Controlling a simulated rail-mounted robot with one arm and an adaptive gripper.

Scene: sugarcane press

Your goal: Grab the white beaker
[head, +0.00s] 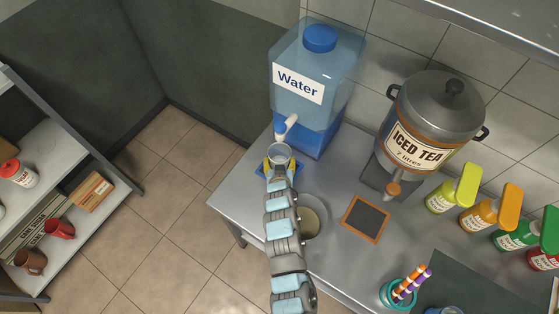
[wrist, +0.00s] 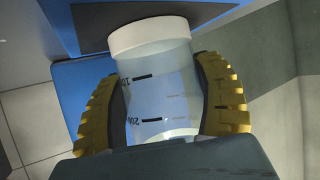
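The white beaker (wrist: 158,75) is a translucent cup with a white rim and dark volume marks. It fills the middle of the wrist view, between the two yellow ribbed fingers of my gripper (wrist: 162,100). Both fingers curve against its sides, so my gripper is shut on it. In the head view the beaker (head: 279,154) is just below the tap of the water dispenser, with my gripper (head: 279,164) around it. The lower part of the beaker is hidden by my gripper. I cannot tell whether it holds liquid.
The blue water dispenser (head: 315,85) stands behind the beaker; its white tap (head: 288,126) is close above. The iced tea urn (head: 432,115) and bottles (head: 440,197) stand further right.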

